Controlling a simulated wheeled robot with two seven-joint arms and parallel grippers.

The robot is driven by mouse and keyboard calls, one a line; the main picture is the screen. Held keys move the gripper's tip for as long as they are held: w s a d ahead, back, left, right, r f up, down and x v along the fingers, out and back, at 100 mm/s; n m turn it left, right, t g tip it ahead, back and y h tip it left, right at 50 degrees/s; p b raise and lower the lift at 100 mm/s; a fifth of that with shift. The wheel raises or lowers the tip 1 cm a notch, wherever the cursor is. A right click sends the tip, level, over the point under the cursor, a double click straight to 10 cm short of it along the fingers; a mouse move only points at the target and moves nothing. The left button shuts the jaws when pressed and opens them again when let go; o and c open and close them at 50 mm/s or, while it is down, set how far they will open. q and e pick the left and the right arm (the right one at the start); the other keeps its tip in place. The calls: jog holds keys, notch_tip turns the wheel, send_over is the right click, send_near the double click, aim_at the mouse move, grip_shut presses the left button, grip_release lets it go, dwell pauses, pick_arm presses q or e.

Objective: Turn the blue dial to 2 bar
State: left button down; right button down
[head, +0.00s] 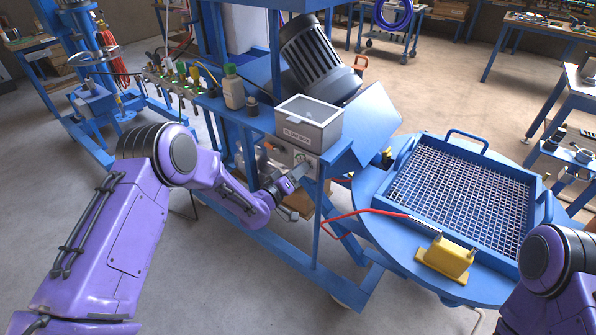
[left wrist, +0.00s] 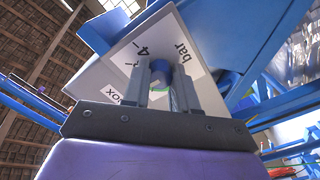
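The blue dial (left wrist: 160,71) sits on a pale panel (left wrist: 205,70) in the left wrist view. The panel carries the marks "bar" and "4"; other marks are partly covered. My left gripper (left wrist: 160,84) has one finger on each side of the dial, and the fingers appear to touch it. The dial's pointer and setting cannot be read. In the head view my left gripper (head: 298,172) is at the panel under the grey box, and the dial is largely hidden there. My right arm shows at the lower right, but its gripper is out of view.
A round blue table (head: 365,210) with a mesh tray (head: 545,205) and a yellow block (head: 446,258) lies to the right.

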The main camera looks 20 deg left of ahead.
pick_arm(q)
jog(key=shift+m+b, duration=6.7)
jog(key=shift+m, duration=0.9)
jog(key=c, duration=0.9)
grip_release()
